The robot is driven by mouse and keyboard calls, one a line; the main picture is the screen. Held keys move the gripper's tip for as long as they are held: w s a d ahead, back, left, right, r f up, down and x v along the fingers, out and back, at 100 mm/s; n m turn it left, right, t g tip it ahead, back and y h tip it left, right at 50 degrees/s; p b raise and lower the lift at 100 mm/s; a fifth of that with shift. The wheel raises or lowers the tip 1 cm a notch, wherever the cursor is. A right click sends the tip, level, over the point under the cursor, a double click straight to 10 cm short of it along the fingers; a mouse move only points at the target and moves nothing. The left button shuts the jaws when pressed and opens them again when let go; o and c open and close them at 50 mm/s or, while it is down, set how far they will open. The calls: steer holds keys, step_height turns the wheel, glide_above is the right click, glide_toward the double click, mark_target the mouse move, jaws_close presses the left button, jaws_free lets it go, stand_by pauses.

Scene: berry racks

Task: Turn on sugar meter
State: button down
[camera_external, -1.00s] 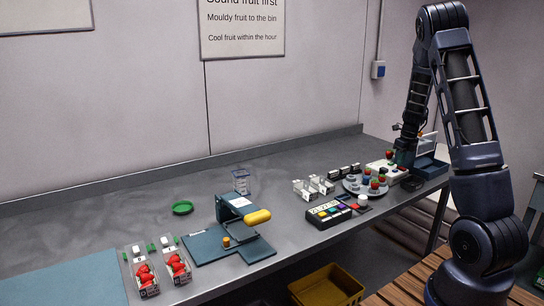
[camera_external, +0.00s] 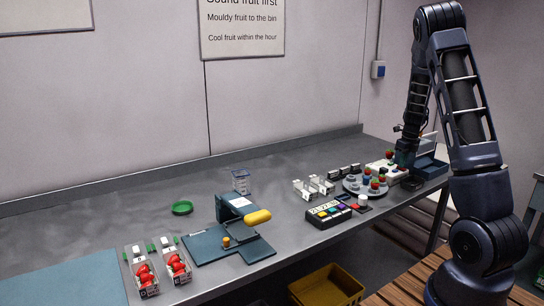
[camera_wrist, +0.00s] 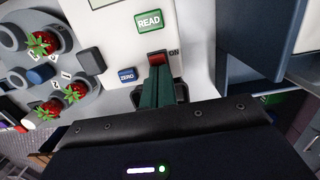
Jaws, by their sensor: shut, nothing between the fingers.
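The sugar meter (camera_wrist: 112,30) is a white box that fills the upper middle of the wrist view. It carries a green READ button (camera_wrist: 149,22), a blue ZERO button (camera_wrist: 127,75) and a small red switch (camera_wrist: 157,58) beside the word ON. My gripper (camera_wrist: 157,72) is shut and empty, its green fingertips right at the near edge of the red switch. I cannot tell whether they touch it or which way the switch is set. In the external view the meter (camera_external: 376,165) is small at the bench's far right, with my gripper (camera_external: 402,168) over its right side.
A round grey carousel (camera_wrist: 88,105) with strawberries in cups stands left of the meter. A blue-grey box (camera_wrist: 236,40) stands close on the right. A keypad with coloured buttons (camera_external: 328,215) and a press with a yellow handle (camera_external: 257,217) are farther along the bench.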

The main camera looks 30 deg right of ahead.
steer(key=shift+s, duration=0.2)
steer(key=shift+r, duration=0.1)
step_height(320, 180, up, 14)
steer(key=s, duration=0.2)
stand_by(0.5)
steer(key=shift+w, duration=0.15)
steer(key=shift+w, duration=0.6)
steer(key=f, duration=0.4)
steer(key=w+f, duration=0.1)
steer(key=f, duration=0.4)
steer(key=w+f, duration=0.1)
steer(key=f, duration=0.3)
steer(key=shift+f, duration=0.5)
